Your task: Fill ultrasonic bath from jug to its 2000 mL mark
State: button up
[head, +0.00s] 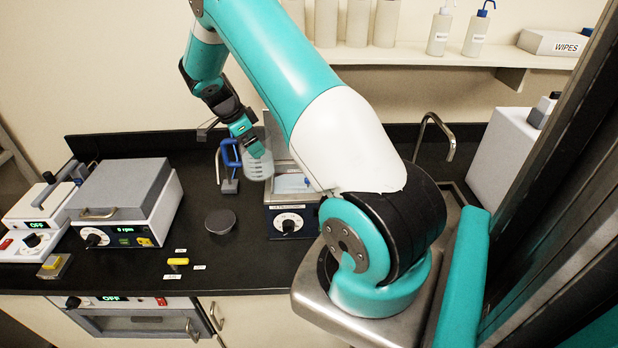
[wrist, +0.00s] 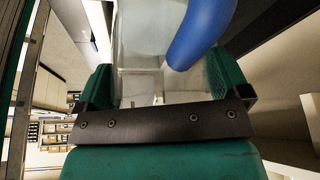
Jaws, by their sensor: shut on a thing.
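My gripper (head: 247,141) is shut on the clear jug (head: 259,167) above the counter. The jug's blue handle (head: 229,153) is on its left side in the head view. In the wrist view the translucent jug (wrist: 145,50) sits between the green fingers, with a blue part (wrist: 203,35) in front of it. The ultrasonic bath (head: 290,222) is a steel box with a dial, just right of and below the jug. Its open basin shows a light blue surface (head: 292,184). My arm hides the bath's right part, and I cannot read its level marks.
A round dark lid (head: 220,221) lies left of the bath. A hinged-lid instrument (head: 122,202) with a green display stands further left. A yellow item (head: 178,262) lies near the front edge. A sink tap (head: 437,135) is at the right.

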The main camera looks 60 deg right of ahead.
jog(key=shift+r, duration=0.1)
jog(key=shift+r, duration=2.45)
